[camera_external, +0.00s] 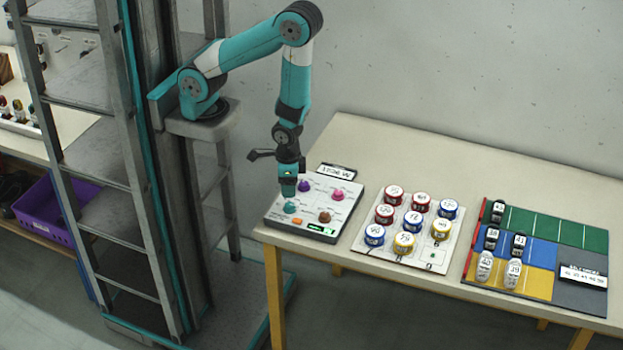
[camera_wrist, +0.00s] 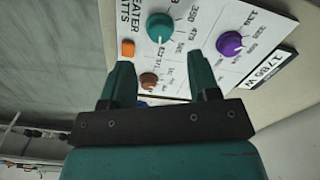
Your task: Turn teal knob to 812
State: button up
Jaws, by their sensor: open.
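The teal knob (camera_external: 290,207) is at the front left of the white control panel (camera_external: 345,212) on the table. In the wrist view the teal knob (camera_wrist: 160,27) shows beyond my fingertips, with a pale mark on its lower side and small printed numbers around it, too small to read surely. My gripper (camera_external: 288,191) points down over the panel's left side, close to the teal knob. In the wrist view my gripper (camera_wrist: 162,67) is open and empty. Its fingers are apart from the teal knob, and any height gap is hard to judge.
Purple (camera_external: 304,186), pink (camera_external: 338,195) and brown (camera_external: 324,216) knobs share the panel, with an orange button (camera_external: 299,221). A watt display (camera_external: 336,171) stands at its back. A board of round tins (camera_external: 360,248) and a coloured shoe board (camera_external: 535,285) lie to the right.

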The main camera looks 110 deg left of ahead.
aim_at(290, 205)
notch_tip(290, 205, up, 11)
jog(key=p, duration=0.8)
jog(key=shift+r, duration=0.15)
jog(key=a+r+y+b, duration=0.3)
jog(key=a+r+b, duration=0.4)
jog(key=a+r, duration=0.25)
jog(key=s+a+r+n+y+b, duration=0.1)
jog(key=s+a+r+b, duration=0.3)
jog(key=s, duration=0.4)
notch_tip(290, 205, up, 2)
jog(key=shift+a+r+n, duration=0.2)
jog(key=shift+a+n, duration=0.5)
jog(key=shift+a, duration=0.1)
dwell(1.0)
